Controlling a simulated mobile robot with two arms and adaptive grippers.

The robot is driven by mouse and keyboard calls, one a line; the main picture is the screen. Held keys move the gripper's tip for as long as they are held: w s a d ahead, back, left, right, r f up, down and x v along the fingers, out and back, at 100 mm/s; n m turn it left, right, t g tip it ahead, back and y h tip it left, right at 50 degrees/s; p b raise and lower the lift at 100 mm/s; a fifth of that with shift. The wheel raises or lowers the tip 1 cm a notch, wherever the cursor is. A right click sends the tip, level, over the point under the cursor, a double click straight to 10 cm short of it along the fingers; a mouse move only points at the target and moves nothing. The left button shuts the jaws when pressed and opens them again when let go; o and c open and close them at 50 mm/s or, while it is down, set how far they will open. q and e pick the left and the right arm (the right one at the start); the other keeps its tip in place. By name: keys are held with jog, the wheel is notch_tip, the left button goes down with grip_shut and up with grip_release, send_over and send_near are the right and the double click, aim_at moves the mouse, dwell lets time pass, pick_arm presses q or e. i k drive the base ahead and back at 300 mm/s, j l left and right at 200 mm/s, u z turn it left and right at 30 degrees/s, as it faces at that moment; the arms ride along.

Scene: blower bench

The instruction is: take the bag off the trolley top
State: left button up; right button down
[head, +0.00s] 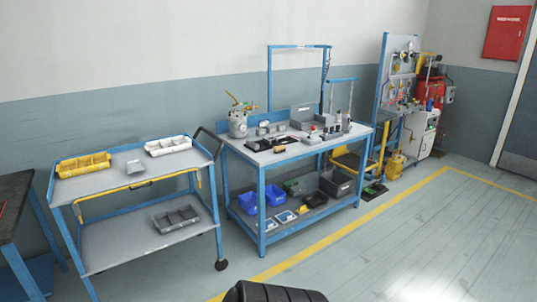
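The blue-framed trolley (105,189) stands at the left in the head view, with a dark push handle and a grey top. On its top are a yellow divided bin (83,165), a white divided bin (167,146) and a small grey object (135,167) between them. I cannot make out a clear bag on the top; the small grey object is too small to identify for certain. Neither of my grippers shows in this view.
A grey divided bin (176,219) sits on the trolley's lower shelf. A blue workbench (262,158) with tools and bins stands right of the trolley, close to its handle. A dark-topped table (12,190) is at the far left. The floor (430,240) at the right is open.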

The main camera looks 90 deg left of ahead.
aim_at(133, 166)
jog(key=u, duration=3.75)
jog(key=i+l+u, duration=0.15)
jog(key=i+l, duration=0.25)
jog(key=i, duration=0.15)
